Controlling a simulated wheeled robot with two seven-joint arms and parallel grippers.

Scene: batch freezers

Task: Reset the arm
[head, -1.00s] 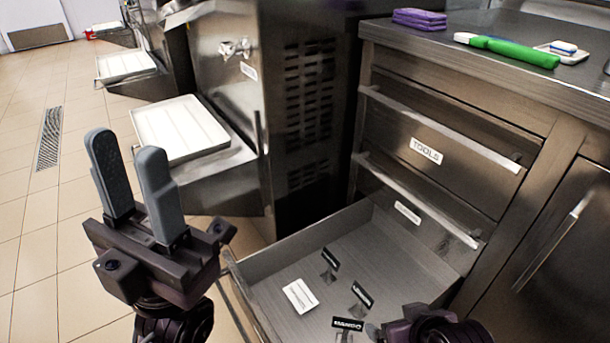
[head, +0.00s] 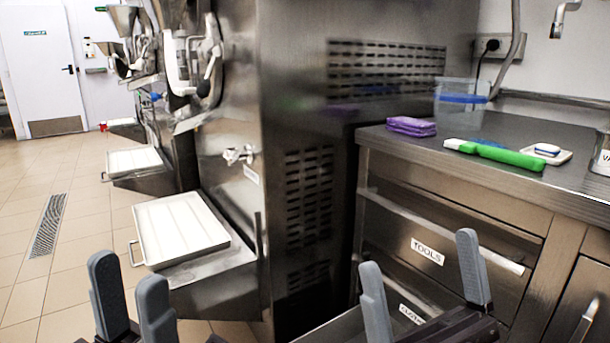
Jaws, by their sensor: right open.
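My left gripper (head: 128,280) is at the bottom left, fingers upright. Its two grey fingers stand apart with nothing between them. My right gripper (head: 419,262) is at the bottom, right of centre, in front of the tools drawer (head: 400,235). Its fingers are wide apart and empty. The bodies of both grippers are cut off by the lower edge of the view.
The lower drawer (head: 340,328) stands open at the bottom edge, its inside mostly out of view. Purple cloths (head: 411,125), a green-handled spatula (head: 495,152) and a clear container (head: 462,105) are on the counter. A freezer with a white tray (head: 180,228) stands left.

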